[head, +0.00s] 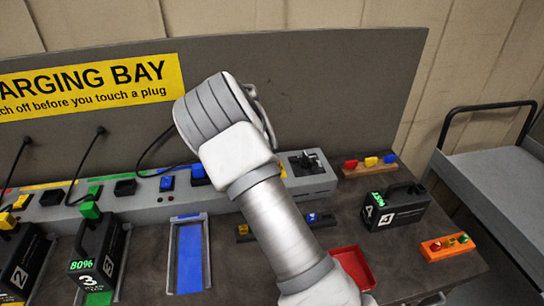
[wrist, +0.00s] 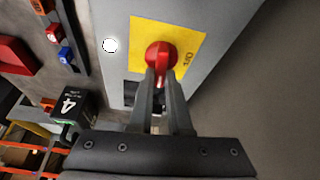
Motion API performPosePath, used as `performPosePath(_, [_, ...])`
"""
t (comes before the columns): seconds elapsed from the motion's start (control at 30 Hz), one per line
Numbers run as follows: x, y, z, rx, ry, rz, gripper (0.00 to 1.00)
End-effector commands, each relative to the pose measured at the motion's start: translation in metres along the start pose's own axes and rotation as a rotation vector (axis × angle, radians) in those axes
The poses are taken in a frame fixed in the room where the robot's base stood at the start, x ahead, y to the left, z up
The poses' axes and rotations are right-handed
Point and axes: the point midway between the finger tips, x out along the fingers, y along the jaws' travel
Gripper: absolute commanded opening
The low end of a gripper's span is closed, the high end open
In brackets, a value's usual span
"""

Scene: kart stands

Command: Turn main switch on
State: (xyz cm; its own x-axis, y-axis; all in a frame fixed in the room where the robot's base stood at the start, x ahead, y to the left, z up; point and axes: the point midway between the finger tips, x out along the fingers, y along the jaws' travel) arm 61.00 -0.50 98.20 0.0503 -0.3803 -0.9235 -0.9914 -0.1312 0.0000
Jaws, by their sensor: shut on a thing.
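The main switch is a red rotary knob (wrist: 158,52) on a yellow plate (wrist: 187,40) on a grey panel, in the wrist view. The plate carries dark markings to the right of the knob, too small to read surely. My gripper (wrist: 160,76) is shut on the knob, with its two fingers at the knob's lower part in the picture. In the head view my arm hides the switch and my gripper.
A round white lamp (wrist: 110,45) sits beside the plate. A long grey charging unit (head: 150,205) with plugs and cables runs along the back of the bench. Black batteries (head: 395,207) stand on the bench. A grey cart (head: 500,165) is at the right.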

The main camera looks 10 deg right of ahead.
Motion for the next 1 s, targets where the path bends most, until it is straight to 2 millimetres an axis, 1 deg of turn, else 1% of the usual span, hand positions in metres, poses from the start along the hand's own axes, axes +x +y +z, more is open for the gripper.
performPosePath(0.1, [-0.0001, 0.0000, 0.0004, 0.055, -0.001, 0.023, 0.00])
performPosePath(0.33, [0.0002, 0.0005, 0.0003, 0.119, -0.001, 0.050, 0.00])
performPosePath(0.87, [0.0004, 0.0007, 0.0008, 0.137, -0.003, 0.057, 0.00])
performPosePath(0.9, [0.0004, 0.0007, 0.0008, 0.137, -0.003, 0.057, 0.23])
performPosePath(0.97, [0.0004, 0.0007, 0.0007, 0.137, -0.003, 0.057, 0.34])
performPosePath(1.0, [0.0004, 0.0007, 0.0007, 0.137, -0.002, 0.057, 0.41])
